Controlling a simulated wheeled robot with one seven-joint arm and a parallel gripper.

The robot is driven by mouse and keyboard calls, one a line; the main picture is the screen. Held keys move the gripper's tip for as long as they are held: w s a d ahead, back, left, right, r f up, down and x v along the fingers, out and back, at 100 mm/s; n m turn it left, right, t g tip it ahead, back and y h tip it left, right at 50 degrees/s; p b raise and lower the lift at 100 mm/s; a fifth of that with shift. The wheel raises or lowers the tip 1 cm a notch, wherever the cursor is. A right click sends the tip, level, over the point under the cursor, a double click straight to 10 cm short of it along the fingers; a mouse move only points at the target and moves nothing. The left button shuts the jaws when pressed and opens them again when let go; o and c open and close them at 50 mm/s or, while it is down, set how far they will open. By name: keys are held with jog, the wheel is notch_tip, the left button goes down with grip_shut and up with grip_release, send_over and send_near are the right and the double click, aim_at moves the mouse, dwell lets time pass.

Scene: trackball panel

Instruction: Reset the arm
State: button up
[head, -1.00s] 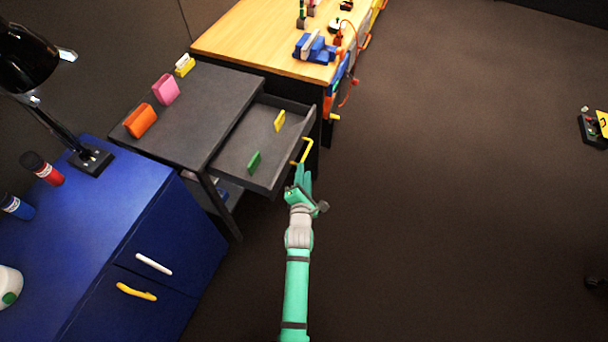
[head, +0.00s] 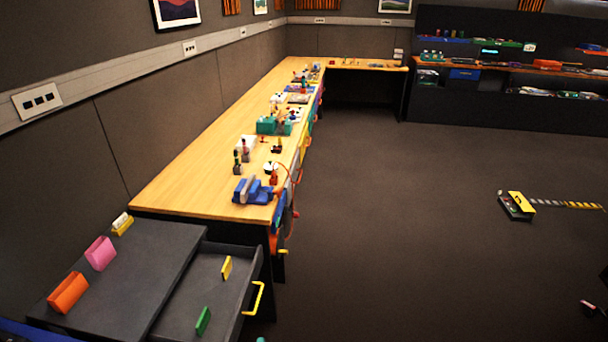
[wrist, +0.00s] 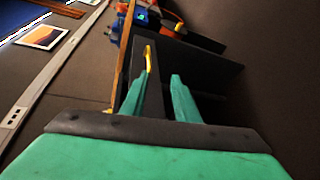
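My gripper (wrist: 156,80) shows in the wrist view with its two teal fingers apart and nothing held between them. In the head view only a small teal bit of my arm shows at the bottom edge, so the arm's pose is mostly hidden there. A grey drawer (head: 190,302) stands pulled out of the dark cabinet (head: 150,255), with a yellow handle (head: 255,299) on its front. A yellow bar, which looks like this handle, shows beyond the fingers in the wrist view (wrist: 149,62).
A yellow block (head: 226,268) and a green block (head: 203,321) stand in the drawer. Orange (head: 68,293) and pink (head: 100,253) holders stand on the cabinet. A long wooden bench (head: 180,185) with several devices runs behind. The floor at right is mostly clear.

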jog(key=s+d+r+m+h, duration=0.1)
jog(key=s+d+m, duration=0.2)
jog(key=s+m, duration=0.5)
jog(key=s+d+r+m+h, duration=0.1)
jog(key=s+d+r+m, duration=0.15)
jog(key=s, duration=0.85)
jog(key=s+d+r+m, duration=0.3)
jog(key=s+r+m, duration=0.2)
jog(key=s, duration=0.2)
jog(key=s+d+r+m, duration=0.3)
jog(key=s+r+m, duration=0.3)
jog(key=s, duration=0.1)
jog(key=shift+s+d+r+h, duration=0.15)
jog(key=shift+s+d+h, duration=0.2)
jog(key=shift+d+h, duration=0.05)
jog(key=shift+a, duration=0.15)
